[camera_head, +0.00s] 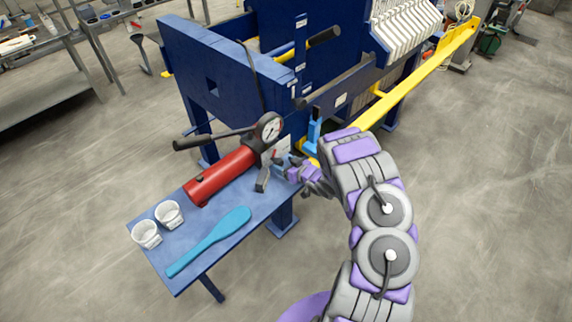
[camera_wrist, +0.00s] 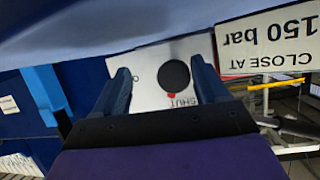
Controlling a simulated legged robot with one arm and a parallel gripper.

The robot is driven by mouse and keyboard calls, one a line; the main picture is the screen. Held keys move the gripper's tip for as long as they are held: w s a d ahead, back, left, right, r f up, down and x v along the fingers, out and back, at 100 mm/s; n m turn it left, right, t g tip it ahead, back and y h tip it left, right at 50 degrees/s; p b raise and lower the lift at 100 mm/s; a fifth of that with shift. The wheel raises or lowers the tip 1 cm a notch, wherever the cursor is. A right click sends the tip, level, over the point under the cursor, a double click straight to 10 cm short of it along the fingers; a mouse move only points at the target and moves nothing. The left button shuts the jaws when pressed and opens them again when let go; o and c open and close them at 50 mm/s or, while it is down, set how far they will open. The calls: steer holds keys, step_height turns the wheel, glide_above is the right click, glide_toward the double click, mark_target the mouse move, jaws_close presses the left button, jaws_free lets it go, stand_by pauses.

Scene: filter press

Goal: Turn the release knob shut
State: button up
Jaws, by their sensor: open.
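The release knob (camera_wrist: 174,74) is a round black knob on a white plate (camera_wrist: 146,88) in the wrist view. A red mark and the upside-down word SHUT show beside it. My gripper (camera_wrist: 160,66) is open, with its two blue fingers on either side of the knob in this view. I cannot tell whether either finger touches it. In the head view my gripper (camera_head: 291,168) is at the head end of the red hand pump (camera_head: 222,176), by its pressure gauge (camera_head: 269,129). The knob cannot be made out there.
An upside-down label (camera_wrist: 268,40) reads CLOSE AT 150 bar. The blue bench (camera_head: 212,237) also holds two white cups (camera_head: 146,234) and a blue paddle (camera_head: 208,242). The pump's lever (camera_head: 211,138) sticks out left. The blue press frame (camera_head: 232,80) stands behind.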

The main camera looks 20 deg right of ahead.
steer(key=shift+w+a+r, duration=0.1)
steer(key=shift+a+r, duration=0.05)
steer(key=shift+a, duration=0.6)
steer(key=shift+w+a+r, duration=0.1)
steer(key=shift+a, duration=0.6)
steer(key=shift+c, duration=0.2)
steer(key=shift+d+f, duration=0.1)
steer(key=shift+d, duration=1)
steer(key=c, duration=0.6)
steer(key=shift+c, duration=0.8)
steer(key=shift+a, duration=0.5)
steer(key=shift+c, duration=1.2)
